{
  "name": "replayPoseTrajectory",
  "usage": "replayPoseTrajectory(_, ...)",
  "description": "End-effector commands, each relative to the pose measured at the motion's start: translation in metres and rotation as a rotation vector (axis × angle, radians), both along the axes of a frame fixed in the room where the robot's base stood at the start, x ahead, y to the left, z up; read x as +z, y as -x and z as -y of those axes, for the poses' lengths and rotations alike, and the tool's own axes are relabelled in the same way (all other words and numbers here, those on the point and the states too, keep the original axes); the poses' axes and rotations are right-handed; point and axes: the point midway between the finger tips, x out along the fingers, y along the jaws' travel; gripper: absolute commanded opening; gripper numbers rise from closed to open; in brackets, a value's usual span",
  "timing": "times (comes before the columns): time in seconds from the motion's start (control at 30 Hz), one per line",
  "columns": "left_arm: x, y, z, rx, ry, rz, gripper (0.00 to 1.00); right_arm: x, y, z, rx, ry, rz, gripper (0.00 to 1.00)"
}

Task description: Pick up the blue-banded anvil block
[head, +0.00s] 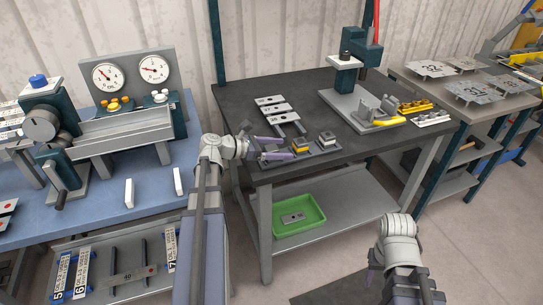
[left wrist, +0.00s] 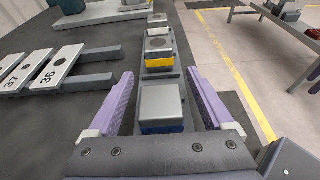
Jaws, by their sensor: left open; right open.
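The blue-banded anvil block (left wrist: 160,107) has a grey top and a blue band low on its side. In the left wrist view it sits at the near end of a row of blocks. My left gripper (head: 284,148) is open, with one purple finger on each side of the block and visible gaps between. In the head view the fingers and wrist largely hide the block. A yellow-banded block (left wrist: 158,52) and a white-banded block (left wrist: 157,28) stand beyond it in the same row. My right gripper (head: 408,291) is low at the bottom right, away from the table.
Numbered plates (left wrist: 41,72) on grey bars lie left of the row. A press-like stand (head: 346,80) is at the back of the dark table (head: 243,92). A green bin (head: 296,228) sits on the shelf below.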

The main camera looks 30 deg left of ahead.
Motion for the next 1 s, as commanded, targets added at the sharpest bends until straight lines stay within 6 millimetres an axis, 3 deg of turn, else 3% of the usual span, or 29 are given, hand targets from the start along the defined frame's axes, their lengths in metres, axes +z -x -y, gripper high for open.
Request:
replayPoseTrajectory(0.23,-0.0001,-0.0013,0.0011,0.001,0.0,0.0,0.83,-0.0001,0.0,0.0,0.0,0.0,0.0,0.5)
replayPoseTrajectory(0.9,-0.0002,-0.0012,0.001,0.001,0.0,0.0,0.07,-0.0001,0.0,0.0,0.0,0.0,0.0,0.5)
replayPoseTrajectory(1.0,-0.0002,-0.0012,0.001,0.001,0.0,0.0,0.0,-0.0001,0.0,0.0,0.0,0.0,0.0,0.5)
